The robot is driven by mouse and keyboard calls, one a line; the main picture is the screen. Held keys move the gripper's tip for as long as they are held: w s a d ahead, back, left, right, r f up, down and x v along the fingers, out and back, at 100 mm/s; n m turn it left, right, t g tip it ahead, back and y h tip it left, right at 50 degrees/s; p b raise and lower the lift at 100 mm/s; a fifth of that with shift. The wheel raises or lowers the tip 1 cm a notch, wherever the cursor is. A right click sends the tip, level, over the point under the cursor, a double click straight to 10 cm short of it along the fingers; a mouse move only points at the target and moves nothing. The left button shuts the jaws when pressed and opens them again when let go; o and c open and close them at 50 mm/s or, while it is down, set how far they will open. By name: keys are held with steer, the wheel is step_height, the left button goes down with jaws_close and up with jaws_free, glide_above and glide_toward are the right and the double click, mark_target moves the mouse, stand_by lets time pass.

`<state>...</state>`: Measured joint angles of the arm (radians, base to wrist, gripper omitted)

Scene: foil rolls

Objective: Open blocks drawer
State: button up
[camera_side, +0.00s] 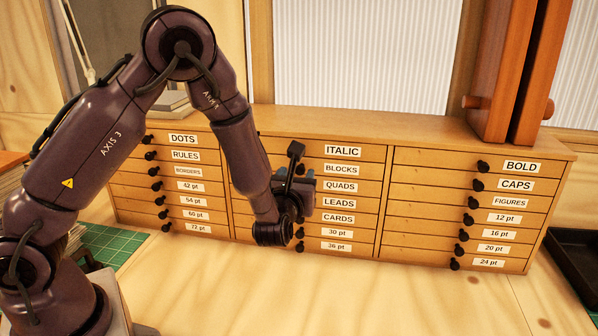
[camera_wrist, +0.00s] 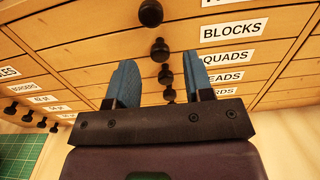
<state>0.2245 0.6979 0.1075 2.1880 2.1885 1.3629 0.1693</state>
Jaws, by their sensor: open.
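The blocks drawer (camera_side: 372,172) is in the middle column of the wooden cabinet, second from the top below ITALIC, and looks shut. Its white BLOCKS label (camera_wrist: 232,32) is readable in both views. Its round black knob (camera_wrist: 160,50) shows in the wrist view left of the label; in the side view my gripper hides it. My gripper (camera_side: 307,183) is close in front of the middle column. In the wrist view its two blue fingers (camera_wrist: 160,61) are apart and empty, with the blocks knob appearing between and just beyond the tips. I see no contact.
More black knobs stick out close above and below: the ITALIC knob (camera_wrist: 150,12) and the QUADS knob (camera_wrist: 166,74). A green cutting mat (camera_side: 110,245) lies at left, a black tray (camera_side: 580,262) at right. The tabletop in front is mostly clear.

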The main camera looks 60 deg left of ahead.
steer(key=shift+x, duration=1.65)
jaws_close()
glide_toward(299, 171)
steer(key=v, duration=0.3)
steer(key=shift+d, duration=0.15)
jaws_free()
